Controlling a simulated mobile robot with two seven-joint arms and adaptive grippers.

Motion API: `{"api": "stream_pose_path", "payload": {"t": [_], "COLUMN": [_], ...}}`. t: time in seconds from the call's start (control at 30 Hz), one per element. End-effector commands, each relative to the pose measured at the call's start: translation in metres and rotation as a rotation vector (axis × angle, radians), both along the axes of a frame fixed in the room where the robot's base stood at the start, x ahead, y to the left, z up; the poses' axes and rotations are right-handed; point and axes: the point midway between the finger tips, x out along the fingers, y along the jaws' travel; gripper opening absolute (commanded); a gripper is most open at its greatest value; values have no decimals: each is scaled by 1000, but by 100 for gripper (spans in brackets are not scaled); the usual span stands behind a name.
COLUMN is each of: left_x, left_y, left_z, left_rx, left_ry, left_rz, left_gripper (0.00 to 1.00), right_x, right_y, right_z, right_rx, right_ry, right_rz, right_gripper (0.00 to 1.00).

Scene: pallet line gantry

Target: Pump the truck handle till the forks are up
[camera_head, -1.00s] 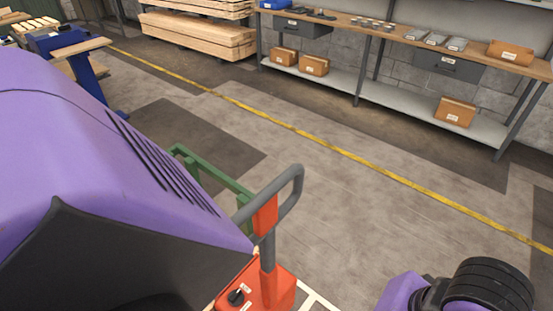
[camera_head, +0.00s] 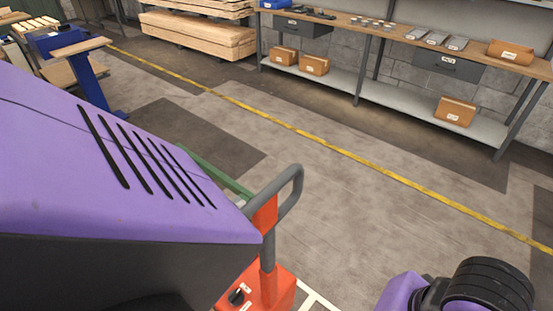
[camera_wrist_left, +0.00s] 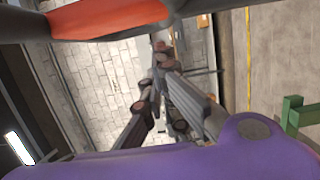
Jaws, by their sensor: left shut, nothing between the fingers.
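The pallet truck (camera_head: 258,290) stands low in the middle of the head view, with an orange-red body. Its handle (camera_head: 292,190) is a grey loop on an orange shaft and stands up, leaning slightly. In the left wrist view the handle (camera_wrist_left: 110,15) crosses the top, near the camera. My left gripper (camera_wrist_left: 162,62) is shut and empty, apart from the handle as far as I can tell. In the head view my purple left arm hides that gripper. The truck's forks are not visible. My right gripper is out of view; only part of that arm shows.
A green frame (camera_head: 215,176) stands behind the truck, partly covered by my left arm. A workbench (camera_head: 480,55) with boxes and parts lines the back wall. Timber stacks (camera_head: 200,38) and a blue stand (camera_head: 88,75) are farther left. Floor around the yellow line (camera_head: 340,150) is clear.

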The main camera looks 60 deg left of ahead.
Motion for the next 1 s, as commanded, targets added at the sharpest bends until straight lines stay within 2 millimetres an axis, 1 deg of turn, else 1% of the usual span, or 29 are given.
{"api": "stream_pose_path", "payload": {"t": [0.1,0.2,0.57,0.8,1.0], "left_x": [4,5,5,14,14], "left_y": [-12,-17,-19,-47,-50], "left_z": [1,0,0,3,3], "left_rx": [0,1,2,0,2], "left_ry": [-2,-1,0,-2,-1], "left_rz": [0,-1,-1,-2,-1], "left_gripper": [0,0,0,0,0], "right_x": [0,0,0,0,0], "right_y": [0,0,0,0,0], "right_z": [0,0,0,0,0], "right_rx": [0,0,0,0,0], "right_ry": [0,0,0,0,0], "right_rz": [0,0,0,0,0], "right_gripper": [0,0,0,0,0]}}
